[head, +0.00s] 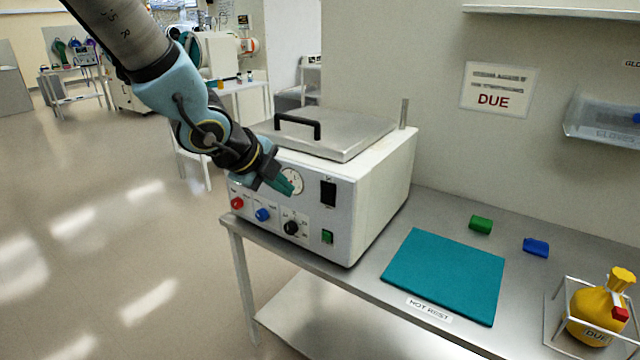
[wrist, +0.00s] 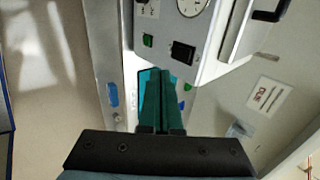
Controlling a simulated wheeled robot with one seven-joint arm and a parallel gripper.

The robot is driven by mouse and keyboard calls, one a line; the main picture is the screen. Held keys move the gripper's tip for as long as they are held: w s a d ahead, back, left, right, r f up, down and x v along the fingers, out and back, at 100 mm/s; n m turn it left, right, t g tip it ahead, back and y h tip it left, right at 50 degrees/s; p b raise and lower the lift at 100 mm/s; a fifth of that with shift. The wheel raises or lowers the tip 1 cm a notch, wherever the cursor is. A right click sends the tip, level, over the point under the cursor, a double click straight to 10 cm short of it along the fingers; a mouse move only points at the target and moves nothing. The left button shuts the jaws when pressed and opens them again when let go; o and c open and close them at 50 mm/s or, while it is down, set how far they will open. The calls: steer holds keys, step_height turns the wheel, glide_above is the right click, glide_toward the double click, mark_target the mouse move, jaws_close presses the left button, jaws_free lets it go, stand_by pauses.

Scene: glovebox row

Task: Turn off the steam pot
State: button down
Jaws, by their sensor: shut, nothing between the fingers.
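The steam pot (head: 340,200) is a white box with a metal lid and a black handle, standing on the bench. Its front carries a round gauge (head: 292,181), a red knob (head: 237,203), a blue knob (head: 262,215), a black dial (head: 291,227), a green switch (head: 327,237) and a black rectangular part (head: 328,194). My gripper (head: 286,186) is shut and empty in front of the panel, overlapping the gauge in the head view. In the wrist view, the shut green fingers (wrist: 160,98) are below the green switch (wrist: 148,40) and black part (wrist: 183,52); contact cannot be told.
A teal mat (head: 445,275) labelled HOT REST lies right of the pot. A green block (head: 481,225) and a blue block (head: 536,247) lie behind it. A yellow bag (head: 597,310) stands in a wire frame at the right. The floor at left is clear.

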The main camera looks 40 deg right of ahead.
steer(key=shift+f, duration=0.1)
stand_by(0.3)
steer(key=b, duration=0.4)
glide_toward(322, 202)
step_height(322, 202, down, 4)
steer(key=d, duration=0.1)
steer(key=d+p, duration=0.1)
steer(key=w+d+f+p, duration=0.1)
steer(key=d, duration=0.1)
steer(key=shift+f, duration=0.1)
steer(key=f+b, duration=0.1)
steer(key=b, duration=0.2)
steer(key=shift+d+b, duration=0.15)
steer(key=shift+b, duration=0.2)
steer(key=shift+r+p, duration=0.45)
steer(key=shift+p, duration=0.15)
steer(key=shift+r, duration=0.1)
